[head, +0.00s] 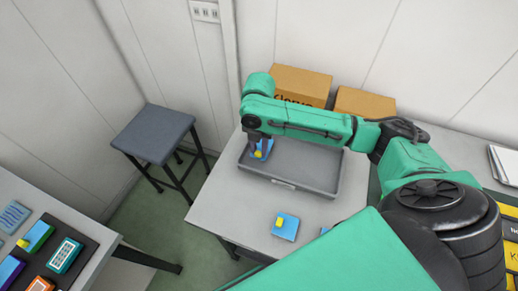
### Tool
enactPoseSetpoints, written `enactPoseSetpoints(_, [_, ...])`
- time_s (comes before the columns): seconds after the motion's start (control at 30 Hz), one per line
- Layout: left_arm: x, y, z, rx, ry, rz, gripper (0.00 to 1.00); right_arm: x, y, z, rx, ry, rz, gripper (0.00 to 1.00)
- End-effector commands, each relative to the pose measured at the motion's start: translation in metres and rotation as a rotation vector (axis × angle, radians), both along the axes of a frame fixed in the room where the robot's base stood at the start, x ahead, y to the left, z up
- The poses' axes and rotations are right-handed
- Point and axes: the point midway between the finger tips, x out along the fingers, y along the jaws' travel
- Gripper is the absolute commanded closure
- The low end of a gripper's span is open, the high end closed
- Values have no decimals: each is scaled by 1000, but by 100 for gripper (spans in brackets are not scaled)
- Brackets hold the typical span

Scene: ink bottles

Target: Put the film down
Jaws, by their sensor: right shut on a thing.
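My right gripper (259,147) points down over the left part of a grey tray (320,180) on the light grey table. It is shut on the film, a small blue piece (255,155) with a yellow part. The gripper hides much of the film, and I cannot tell whether it touches the tray floor. A similar blue square (291,231) with a yellow block lies on the table in front of the tray. My left gripper is out of view.
Cardboard boxes (312,82) stand behind the tray. A dark stool (154,133) is at the left. A second table at lower left holds a dark mat (88,244) with several coloured items. The table's left front is clear.

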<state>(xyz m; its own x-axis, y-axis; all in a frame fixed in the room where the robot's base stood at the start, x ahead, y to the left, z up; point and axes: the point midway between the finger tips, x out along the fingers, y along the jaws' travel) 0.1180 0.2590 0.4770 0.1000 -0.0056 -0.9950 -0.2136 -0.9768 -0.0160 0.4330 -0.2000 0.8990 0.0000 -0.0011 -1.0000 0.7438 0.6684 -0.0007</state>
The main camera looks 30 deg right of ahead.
Motion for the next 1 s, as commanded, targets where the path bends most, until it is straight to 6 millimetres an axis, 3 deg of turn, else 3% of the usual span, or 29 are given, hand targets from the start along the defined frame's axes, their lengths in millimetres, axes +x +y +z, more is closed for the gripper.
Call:
enactPoseSetpoints(0.1, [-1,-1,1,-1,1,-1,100,0,0,-12,0,-1,1,97])
enactPoseSetpoints(0.57, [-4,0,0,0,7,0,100,0,0,-20,0,0,1,97])
enactPoseSetpoints(0.6, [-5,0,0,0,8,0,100,0,0,-20,0,-1,1,67])
enactPoseSetpoints(0.67, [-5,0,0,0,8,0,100,0,0,-20,0,-1,1,45])
enactPoseSetpoints(1.0, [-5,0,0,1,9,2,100,1,0,-18,0,-3,1,45])
